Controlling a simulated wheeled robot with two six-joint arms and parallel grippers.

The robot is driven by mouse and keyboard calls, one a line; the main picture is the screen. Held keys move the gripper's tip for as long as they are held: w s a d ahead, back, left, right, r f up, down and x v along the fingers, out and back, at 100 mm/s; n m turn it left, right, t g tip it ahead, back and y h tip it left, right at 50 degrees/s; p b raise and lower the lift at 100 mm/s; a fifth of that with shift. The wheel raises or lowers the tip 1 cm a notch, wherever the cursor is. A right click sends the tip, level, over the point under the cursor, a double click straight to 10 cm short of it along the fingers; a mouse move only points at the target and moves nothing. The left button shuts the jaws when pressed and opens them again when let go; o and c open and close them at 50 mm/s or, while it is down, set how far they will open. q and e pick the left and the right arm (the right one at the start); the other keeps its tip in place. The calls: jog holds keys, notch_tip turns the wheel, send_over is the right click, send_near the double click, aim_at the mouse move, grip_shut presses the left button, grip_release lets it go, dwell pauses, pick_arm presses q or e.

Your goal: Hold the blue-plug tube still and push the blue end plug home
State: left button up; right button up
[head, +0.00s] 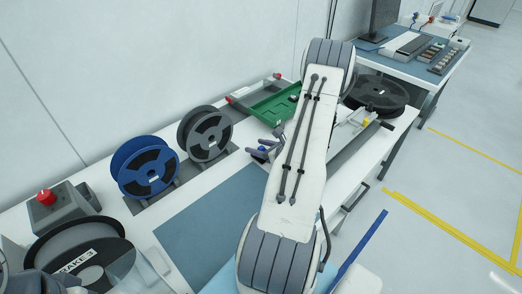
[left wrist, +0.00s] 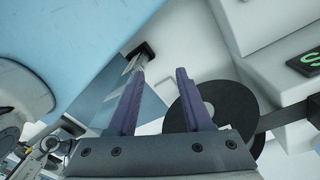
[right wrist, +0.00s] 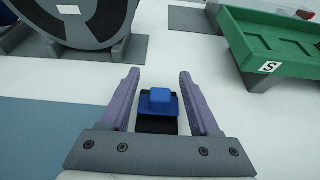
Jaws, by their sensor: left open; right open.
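A blue block-shaped piece (right wrist: 160,99), which looks like the blue plug, sits at the end of a dark body (right wrist: 157,125) in the right wrist view. My right gripper (right wrist: 158,78) is open, with one finger on each side of the blue piece and visible gaps to it. In the head view my right gripper (head: 270,141) is low over the white bench, partly behind my arm. My left gripper (left wrist: 160,73) is open and empty in the left wrist view. I cannot make out a separate tube; how deep the plug sits is unclear.
A green tray (head: 275,104) stands beyond the right gripper. A grey reel (head: 205,134) and a blue reel (head: 145,167) stand along the bench's back. A blue-grey mat (head: 210,222) is clear. A red button box (head: 58,205) is at the left.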

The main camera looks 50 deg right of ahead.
jog(key=shift+w+d+f, duration=0.1)
jog(key=shift+w+f, duration=0.15)
jog(key=shift+w, duration=0.4)
grip_shut()
notch_tip(320, 180, up, 5)
jog(key=p, duration=0.3)
jog(key=s+d+r+p, duration=0.4)
jog(key=s+r, duration=0.2)
jog(key=s, duration=0.5)
jog(key=shift+p, duration=0.3)
